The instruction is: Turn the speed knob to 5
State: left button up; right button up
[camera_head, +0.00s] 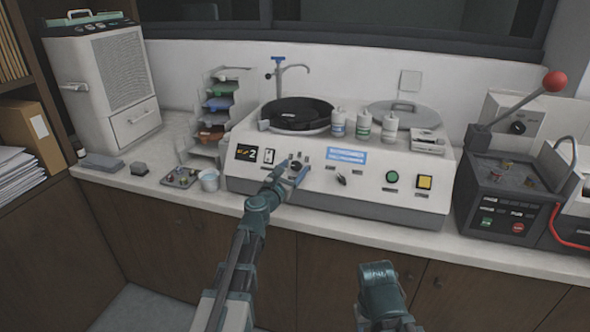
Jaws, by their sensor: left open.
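The grinding and polishing machine (330,202) stands on the counter, its sloped front panel facing me. A dark display (247,153) at the panel's left reads 2. A dark round knob (295,165) sits right of the display, partly hidden by my gripper; its pointer setting is too small to read. A second dark knob (341,180) is further right. My left gripper (291,172) is open, its fingers close to the first knob, one on either side as seen here; I cannot tell if they touch it. My right arm shows low in the view, its gripper not visible.
Several bottles (363,125) stand on top. A small cup (209,180) is left of the machine. A press with a red-balled lever (555,81) stands at right.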

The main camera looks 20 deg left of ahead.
pick_arm(q)
grip_shut()
jog(key=shift+a, duration=0.1)
dwell(0.3)
